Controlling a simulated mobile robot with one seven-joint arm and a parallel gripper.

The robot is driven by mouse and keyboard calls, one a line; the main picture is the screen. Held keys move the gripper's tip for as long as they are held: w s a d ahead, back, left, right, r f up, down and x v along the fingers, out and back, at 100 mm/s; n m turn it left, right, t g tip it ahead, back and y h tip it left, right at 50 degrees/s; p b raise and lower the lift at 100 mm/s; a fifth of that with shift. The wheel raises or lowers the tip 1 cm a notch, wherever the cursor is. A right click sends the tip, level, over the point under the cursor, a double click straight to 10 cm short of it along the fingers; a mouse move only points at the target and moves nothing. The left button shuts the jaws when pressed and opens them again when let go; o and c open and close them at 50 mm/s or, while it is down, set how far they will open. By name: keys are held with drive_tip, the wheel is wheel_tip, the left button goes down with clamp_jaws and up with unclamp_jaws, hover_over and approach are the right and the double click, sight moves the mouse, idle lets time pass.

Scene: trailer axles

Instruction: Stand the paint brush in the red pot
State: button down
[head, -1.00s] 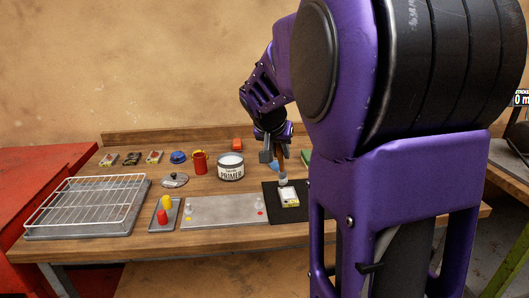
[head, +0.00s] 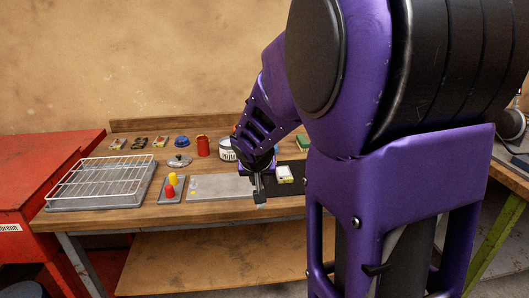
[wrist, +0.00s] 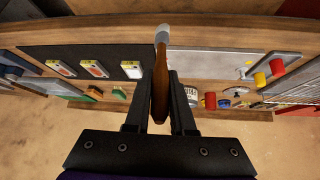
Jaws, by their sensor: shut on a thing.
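My gripper (wrist: 160,78) is shut on the paint brush (wrist: 161,60). In the wrist view the brown handle lies between the fingers, and the pale bristle end points to the top of the picture, away from the palm. In the head view my gripper (head: 259,192) hangs low near the bench's front edge, over the right end of the grey plate; the brush is hard to make out there. The red pot (head: 203,146) stands upright at the back of the bench, left of the primer can and behind and left of my gripper, well apart from the brush.
The primer can (head: 227,149) is partly hidden by my arm. A lid (head: 179,161), a small tray (head: 163,196) with red and yellow pieces, and a wire rack (head: 100,182) lie left. A dark mat (head: 292,184) with a small box lies right. A grey plate (head: 215,187) lies in front.

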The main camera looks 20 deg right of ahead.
drive_tip(key=s+a+f+n+y, duration=0.2)
drive_tip(key=a+f+n, duration=0.3)
drive_tip(key=a+f, duration=0.4)
wheel_tip(320, 180, down, 3)
drive_tip(key=shift+s+a+f+t+y, duration=0.15)
drive_tip(key=shift+a+t+y, duration=0.25)
drive_tip(key=shift+y, duration=0.2)
